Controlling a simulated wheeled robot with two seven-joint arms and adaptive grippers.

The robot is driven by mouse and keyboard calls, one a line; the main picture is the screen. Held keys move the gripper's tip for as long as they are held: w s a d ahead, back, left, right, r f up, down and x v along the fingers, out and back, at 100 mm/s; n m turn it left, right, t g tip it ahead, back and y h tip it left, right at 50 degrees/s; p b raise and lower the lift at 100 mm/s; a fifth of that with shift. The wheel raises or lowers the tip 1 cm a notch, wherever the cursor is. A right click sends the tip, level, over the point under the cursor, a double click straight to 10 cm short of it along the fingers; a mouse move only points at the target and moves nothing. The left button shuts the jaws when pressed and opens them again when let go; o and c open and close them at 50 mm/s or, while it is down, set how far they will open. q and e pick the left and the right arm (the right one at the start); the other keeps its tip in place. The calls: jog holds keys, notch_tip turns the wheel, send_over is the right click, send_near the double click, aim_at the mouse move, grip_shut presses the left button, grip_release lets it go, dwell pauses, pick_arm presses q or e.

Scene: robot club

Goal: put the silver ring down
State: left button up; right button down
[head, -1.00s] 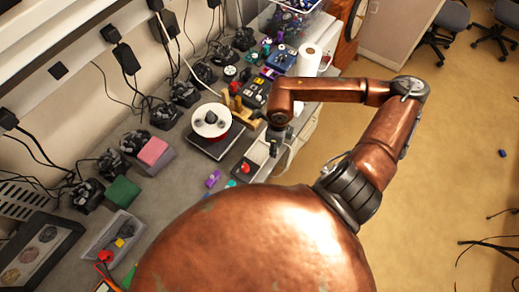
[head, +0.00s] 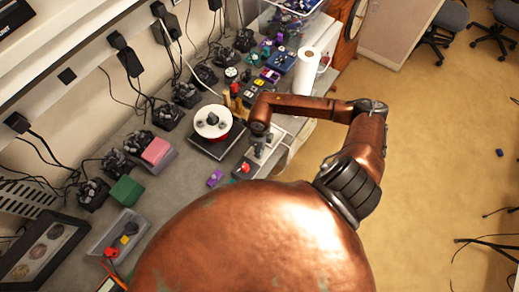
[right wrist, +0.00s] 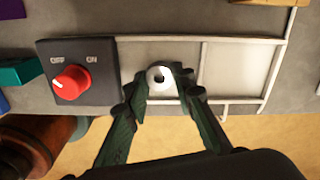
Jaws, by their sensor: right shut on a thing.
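The silver ring (right wrist: 158,84) shows in the right wrist view as a small pale ring with a dark centre. It is between the fingertips of my right gripper (right wrist: 160,92), which is shut on it. Ring and fingertips are over a pale, divided tray (right wrist: 231,67); I cannot tell whether the ring touches it. In the head view my right gripper (head: 262,148) is small and low over the bench, and the ring cannot be made out there. My left gripper is not in view.
A dark switch box with a red knob (right wrist: 70,82) is just left of the tray. A round white-and-red object (head: 212,122) stands on a dark base left of my right gripper. A paper roll (head: 306,70) is behind. The bench edge drops to the floor at the right.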

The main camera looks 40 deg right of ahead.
jog(key=shift+f, duration=0.15)
jog(key=c, duration=1.6)
grip_release()
jog(key=shift+r, duration=0.55)
notch_tip(320, 180, up, 11)
jog(key=b, duration=0.2)
jog(key=shift+r+b, duration=0.1)
jog(key=shift+b, duration=0.3)
